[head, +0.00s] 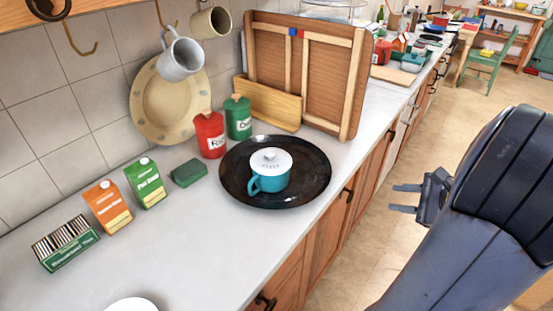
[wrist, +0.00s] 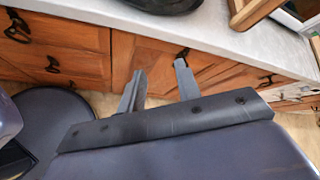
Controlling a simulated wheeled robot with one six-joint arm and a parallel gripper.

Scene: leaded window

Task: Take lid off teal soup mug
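The teal soup mug (head: 270,180) stands upright on a round black tray (head: 232,188) on the counter, its handle toward the lower left. A white lid (head: 270,160) with a small knob sits on top of the mug. My gripper (head: 396,198) is to the right of the counter, out over the floor, apart from the mug and empty. In the wrist view its two fingers (wrist: 158,80) stand apart, in front of wooden cabinet doors. The mug is not visible in the wrist view; a dark rounded edge (wrist: 165,4) shows at its top.
Red (head: 209,135) and green canisters (head: 238,118) stand behind the tray. A wooden framed board (head: 310,70) leans on the wall. Cartons (head: 108,205), a green block (head: 188,173) and a tea box (head: 65,243) are left. Counter in front of the tray is clear.

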